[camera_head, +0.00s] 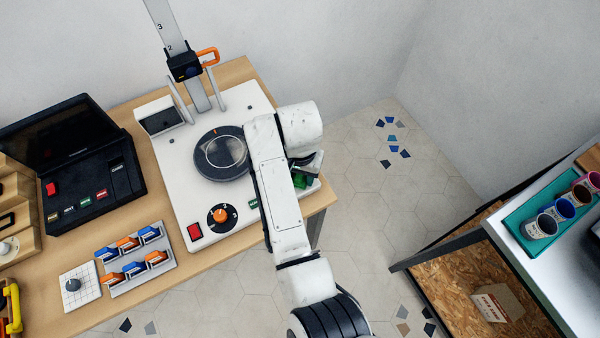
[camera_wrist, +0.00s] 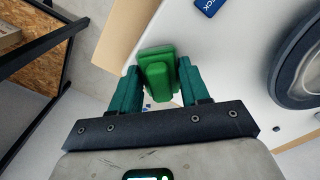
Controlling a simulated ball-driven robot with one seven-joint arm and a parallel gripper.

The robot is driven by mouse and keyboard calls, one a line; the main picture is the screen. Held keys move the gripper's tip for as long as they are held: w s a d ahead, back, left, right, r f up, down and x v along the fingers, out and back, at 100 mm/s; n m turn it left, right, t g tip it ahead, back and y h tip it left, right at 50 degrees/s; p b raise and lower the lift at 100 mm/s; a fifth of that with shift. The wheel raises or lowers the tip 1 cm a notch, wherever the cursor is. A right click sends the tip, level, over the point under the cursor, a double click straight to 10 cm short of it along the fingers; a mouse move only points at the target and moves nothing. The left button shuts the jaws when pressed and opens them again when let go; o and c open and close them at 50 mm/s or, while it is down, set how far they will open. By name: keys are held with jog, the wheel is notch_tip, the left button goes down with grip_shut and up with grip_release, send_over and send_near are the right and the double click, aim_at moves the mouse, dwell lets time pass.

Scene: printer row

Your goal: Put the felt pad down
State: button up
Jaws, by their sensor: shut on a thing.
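A green block-like piece (camera_wrist: 157,75), which I take to be the felt pad, is held between the two teal fingers of my gripper (camera_wrist: 160,88) in the wrist view. It juts a little past the fingertips. In the head view my gripper (camera_head: 306,172) is over the right edge of the white machine base (camera_head: 180,158), close to the table's right end. A bit of green (camera_head: 300,181) shows there, and my arm hides most of the rest. I cannot tell whether the piece touches anything below.
The machine has a round dark plate (camera_head: 221,153), an orange knob (camera_head: 221,215) and a red switch (camera_head: 195,231). A black device (camera_head: 80,150) and a tray of blue and orange pieces (camera_head: 137,274) stand to the left. A bench with cups on a teal tray (camera_head: 516,228) is at right.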

jog(key=shift+f, duration=0.35)
jog(key=shift+f, duration=0.1)
jog(key=o, duration=1)
notch_tip(320, 180, up, 12)
jog(key=shift+r, duration=0.15)
